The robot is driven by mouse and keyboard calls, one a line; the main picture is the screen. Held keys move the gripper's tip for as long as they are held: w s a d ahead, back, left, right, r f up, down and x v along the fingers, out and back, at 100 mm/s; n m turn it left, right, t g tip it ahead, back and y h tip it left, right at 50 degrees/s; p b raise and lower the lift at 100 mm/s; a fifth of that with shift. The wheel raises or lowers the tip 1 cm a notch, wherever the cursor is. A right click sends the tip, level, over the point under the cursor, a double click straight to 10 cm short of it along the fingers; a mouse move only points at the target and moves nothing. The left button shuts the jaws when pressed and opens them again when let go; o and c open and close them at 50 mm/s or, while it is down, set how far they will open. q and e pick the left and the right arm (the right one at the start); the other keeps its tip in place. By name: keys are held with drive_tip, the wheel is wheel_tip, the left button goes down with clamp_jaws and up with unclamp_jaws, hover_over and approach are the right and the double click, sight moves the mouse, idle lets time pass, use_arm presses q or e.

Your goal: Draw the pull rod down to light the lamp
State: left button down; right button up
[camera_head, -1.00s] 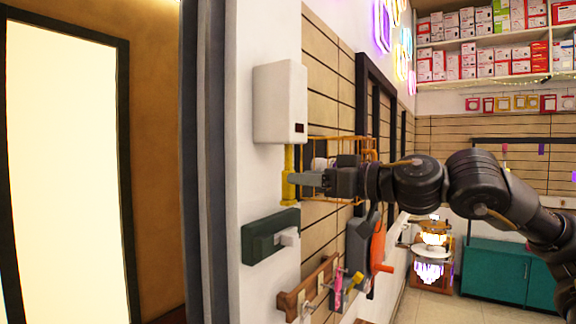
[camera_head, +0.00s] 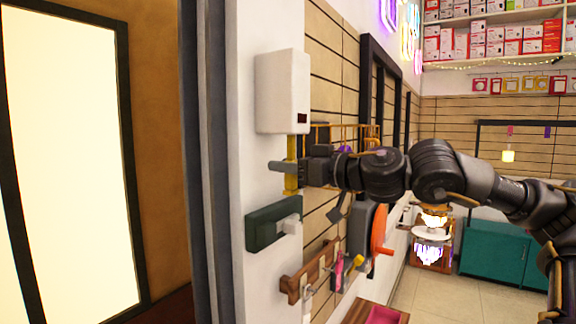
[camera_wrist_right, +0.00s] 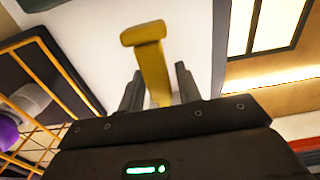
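The yellow pull rod (camera_head: 291,150) hangs upright from the underside of a white wall box (camera_head: 283,92). My right gripper (camera_head: 285,168) is at the rod, with a finger crossing in front of it and reaching a little past its left side. In the right wrist view the rod (camera_wrist_right: 152,66), with its wider end piece, lies between the two fingers (camera_wrist_right: 159,68). Narrow gaps show on both sides, so the gripper looks open around it. A small glowing lamp (camera_head: 508,155) hangs at the back; I cannot tell whether the rod works it. My left gripper is out of view.
A dark green wall box (camera_head: 272,226) with a pale switch sits just below the rod. A yellow wire basket (camera_head: 340,135) is behind my gripper. A wooden hook rack (camera_head: 310,272) and a crank with an orange disc (camera_head: 379,230) are lower on the wall.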

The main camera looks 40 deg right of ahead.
clamp_jaws()
drive_tip(key=shift+f, duration=0.25)
drive_tip(key=shift+f+b, duration=0.5)
drive_tip(key=shift+f, duration=0.15)
drive_tip(key=shift+r, duration=0.25)
drive_tip(key=shift+r+p, duration=0.65)
drive_tip(key=shift+p, duration=0.35)
drive_tip(key=shift+f, duration=0.1)
drive_tip(key=o, duration=0.9)
unclamp_jaws()
